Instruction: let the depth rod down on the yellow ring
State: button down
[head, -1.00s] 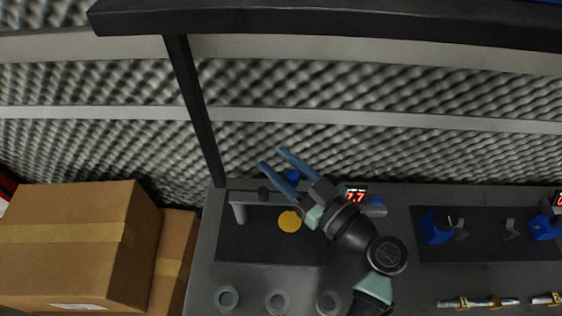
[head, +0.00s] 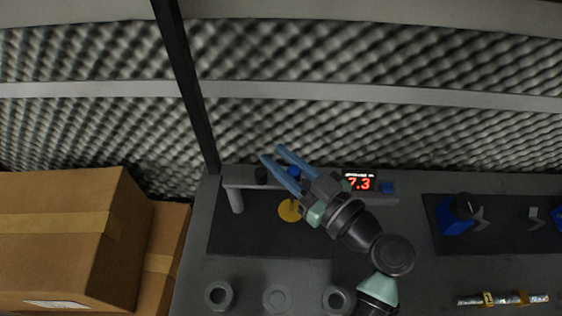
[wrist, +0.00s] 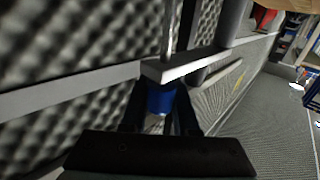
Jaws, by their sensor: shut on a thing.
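A yellow disc, the yellow ring (head: 287,212), lies on a dark mat (head: 240,235) under a grey gauge bar. A small upright piece stands over it, partly behind my gripper; I cannot tell whether it touches the disc. A blue knob (head: 294,172) shows between the fingers of my gripper (head: 271,154) in the head view. In the wrist view the blue knob (wrist: 161,98) sits between the dark fingers, below a grey bar (wrist: 185,66). My gripper is shut on this knob, which appears to belong to the depth rod. A red display (head: 360,182) reads 7.3.
Cardboard boxes (head: 60,240) stand at the left. Several grey round cups (head: 277,300) line the front. A dark post (head: 185,85) rises behind the bench. Blue fixtures (head: 456,215) and a metal rod (head: 503,299) are at the right. Foam wall (head: 330,130) closes the back.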

jog(key=shift+f, duration=0.4)
jog(key=c, duration=0.7)
grip_release()
jog(key=shift+o, duration=0.2)
jog(key=shift+a, duration=0.1)
